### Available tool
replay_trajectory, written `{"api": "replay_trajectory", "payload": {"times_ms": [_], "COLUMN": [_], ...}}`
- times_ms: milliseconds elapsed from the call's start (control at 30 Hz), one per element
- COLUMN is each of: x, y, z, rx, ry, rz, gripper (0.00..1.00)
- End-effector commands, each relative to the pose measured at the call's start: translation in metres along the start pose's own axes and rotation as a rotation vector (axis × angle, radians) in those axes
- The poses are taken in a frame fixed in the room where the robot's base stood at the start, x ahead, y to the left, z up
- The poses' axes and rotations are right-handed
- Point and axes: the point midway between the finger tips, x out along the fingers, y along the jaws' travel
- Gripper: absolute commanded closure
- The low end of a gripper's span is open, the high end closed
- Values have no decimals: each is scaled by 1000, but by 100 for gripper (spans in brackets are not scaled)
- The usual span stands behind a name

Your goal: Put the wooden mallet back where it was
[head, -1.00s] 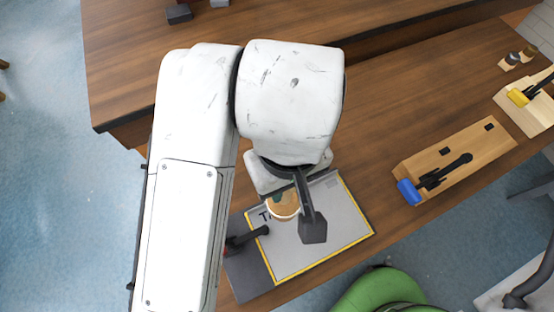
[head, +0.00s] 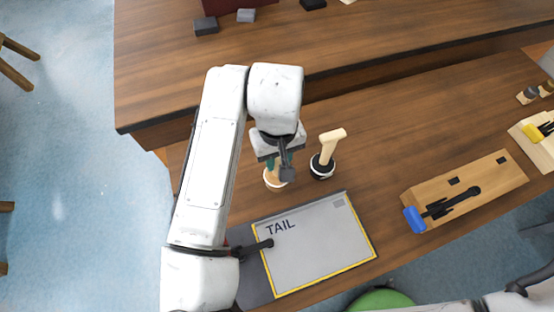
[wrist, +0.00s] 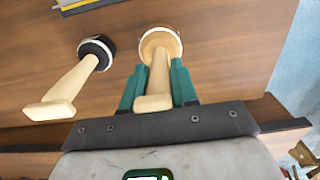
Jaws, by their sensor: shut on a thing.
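The wooden mallet (head: 275,178) has a pale wooden head with a white rim. In the head view my arm hides most of its handle. In the wrist view the mallet (wrist: 160,42) is head away from the camera, its handle between my teal fingers. My gripper (head: 280,162) is shut on the handle; its fingers also show in the wrist view (wrist: 159,86). The mallet is over the bench, behind the TAIL board; I cannot tell whether its head touches the wood. A second mallet (head: 322,165), black-headed with a pale handle, stands close to its right; it also shows in the wrist view (wrist: 92,58).
The grey TAIL board (head: 318,250) with a yellow edge lies in front. A wooden block with a blue-handled clamp (head: 414,220) lies to the right. The bench (head: 385,135) is clear between the black-headed mallet and that block. A green stool (head: 380,300) stands before the bench.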

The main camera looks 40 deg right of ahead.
Motion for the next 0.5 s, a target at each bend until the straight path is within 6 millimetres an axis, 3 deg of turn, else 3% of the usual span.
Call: {"api": "replay_trajectory", "payload": {"times_ms": [333,500], "x": [35,37], "y": [0,0], "z": [-6,-6], "rx": [-1,-1], "ry": [-1,1], "rz": [0,-1], "gripper": [100,100]}}
